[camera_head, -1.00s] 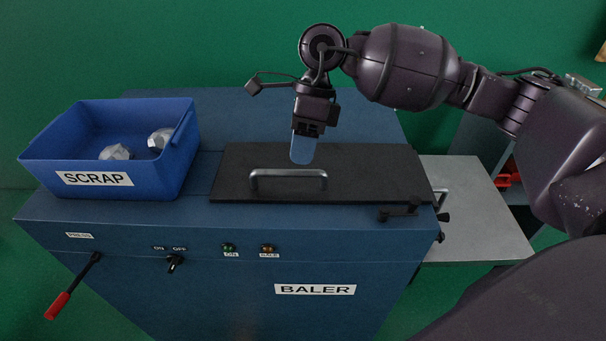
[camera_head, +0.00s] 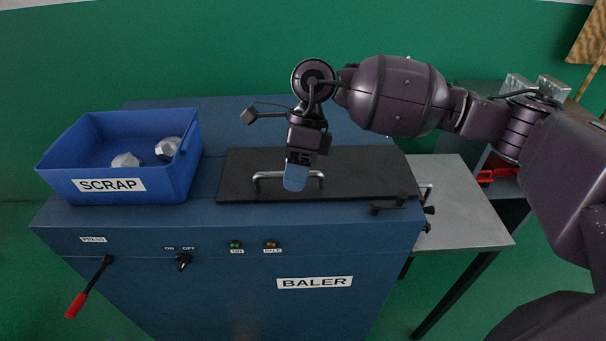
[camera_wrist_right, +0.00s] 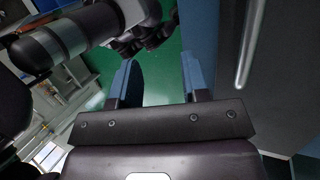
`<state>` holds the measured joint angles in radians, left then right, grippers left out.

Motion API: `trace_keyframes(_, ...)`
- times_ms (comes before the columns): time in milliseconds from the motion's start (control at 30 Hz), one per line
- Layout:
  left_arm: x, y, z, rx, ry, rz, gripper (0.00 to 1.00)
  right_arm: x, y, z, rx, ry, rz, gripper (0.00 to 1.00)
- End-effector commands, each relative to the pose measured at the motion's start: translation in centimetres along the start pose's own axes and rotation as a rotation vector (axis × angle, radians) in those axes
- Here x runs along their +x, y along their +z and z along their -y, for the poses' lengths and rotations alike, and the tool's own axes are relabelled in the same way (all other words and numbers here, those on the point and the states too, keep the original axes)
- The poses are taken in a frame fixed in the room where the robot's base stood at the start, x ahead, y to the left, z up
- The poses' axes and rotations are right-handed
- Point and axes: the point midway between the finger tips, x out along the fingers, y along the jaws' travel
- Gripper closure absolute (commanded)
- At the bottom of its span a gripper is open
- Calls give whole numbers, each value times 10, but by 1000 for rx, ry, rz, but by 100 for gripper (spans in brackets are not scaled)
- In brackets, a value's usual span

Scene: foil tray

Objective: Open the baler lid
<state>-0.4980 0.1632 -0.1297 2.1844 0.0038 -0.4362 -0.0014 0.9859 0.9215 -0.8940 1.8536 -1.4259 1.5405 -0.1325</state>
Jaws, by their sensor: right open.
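The baler (camera_head: 130,225) is a blue machine with a flat black lid (camera_head: 370,165) on top, lying shut. A silver bar handle (camera_head: 258,180) stands on the lid's front part. My right gripper (camera_head: 295,180) is over the lid, its blue fingers pointing down and covering part of the handle in the head view. In the right wrist view the gripper (camera_wrist_right: 157,68) has its two fingers apart with nothing held between them. There the silver handle (camera_wrist_right: 247,45) lies to the right of both fingers, against the dark lid (camera_wrist_right: 288,75). My left gripper is not in view.
A blue SCRAP bin (camera_head: 115,185) with silver lumps stands on the baler's left. A black latch (camera_head: 397,205) sits at the lid's front right. A red-tipped lever (camera_head: 77,305) is on the baler's front. A grey side table (camera_head: 460,210) stands at the right.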

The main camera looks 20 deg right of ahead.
Motion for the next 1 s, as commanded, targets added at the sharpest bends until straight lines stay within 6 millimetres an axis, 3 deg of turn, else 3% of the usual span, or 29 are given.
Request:
trace_keyframes(767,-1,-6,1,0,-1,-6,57,6,9,-7,-12,18,3,58)
trace_keyframes(867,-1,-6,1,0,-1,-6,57,17,19,-18,-13,70,75,58)
trace_keyframes(1000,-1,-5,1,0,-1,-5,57,38,48,-50,4,222,297,58)
